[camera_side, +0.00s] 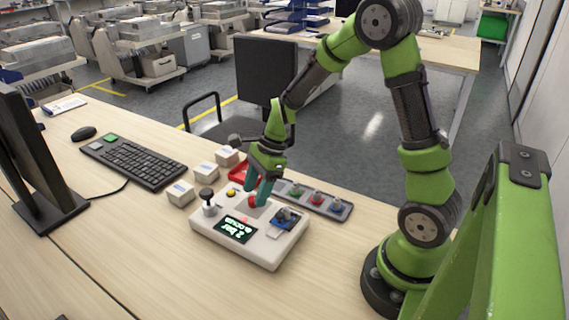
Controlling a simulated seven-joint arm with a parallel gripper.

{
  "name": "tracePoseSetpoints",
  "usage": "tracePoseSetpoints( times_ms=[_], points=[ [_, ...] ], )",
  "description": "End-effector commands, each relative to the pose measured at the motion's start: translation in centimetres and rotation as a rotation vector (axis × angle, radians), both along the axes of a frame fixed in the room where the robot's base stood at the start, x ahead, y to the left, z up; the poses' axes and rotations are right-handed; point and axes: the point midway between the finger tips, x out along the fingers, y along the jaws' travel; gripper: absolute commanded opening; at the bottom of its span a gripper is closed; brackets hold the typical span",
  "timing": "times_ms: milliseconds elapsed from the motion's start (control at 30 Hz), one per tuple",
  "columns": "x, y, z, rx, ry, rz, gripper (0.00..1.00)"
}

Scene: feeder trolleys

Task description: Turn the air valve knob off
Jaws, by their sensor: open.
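A white control box (246,254) sits on the wooden desk. On its top are a dark knob on a blue plate (284,219) at the right, a red button or knob (253,202) near the back, a yellow button (231,192), and a black-topped lever (207,197) at the left. I cannot tell for sure which is the air valve knob. A small display (235,229) on the box shows green text, hard to read. My gripper (258,192) points down with teal fingers open, just over the red part. The fingers partly cover it; contact cannot be told.
Behind the box lie a grey strip with coloured buttons (335,208) and a red tray (240,169). Several small white boxes (181,193) stand to the left, near a keyboard (132,161), mouse (83,133) and monitor (30,165). The desk in front is clear.

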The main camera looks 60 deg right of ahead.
Motion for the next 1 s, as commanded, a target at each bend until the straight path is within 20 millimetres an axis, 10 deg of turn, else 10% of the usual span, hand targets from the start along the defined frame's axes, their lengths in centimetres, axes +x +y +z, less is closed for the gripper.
tracePoseSetpoints(
  times_ms=[467, 800, 1000],
  points=[
    [0.25, 0.49, -1.37, 0.0, -0.001, 0.0, 0.55],
    [0.25, 0.48, -1.33, 0.0, -0.001, 0.0, 0.03],
    [0.26, 0.47, -1.32, 0.0, 0.0, 0.008, 0.0]
  ],
)
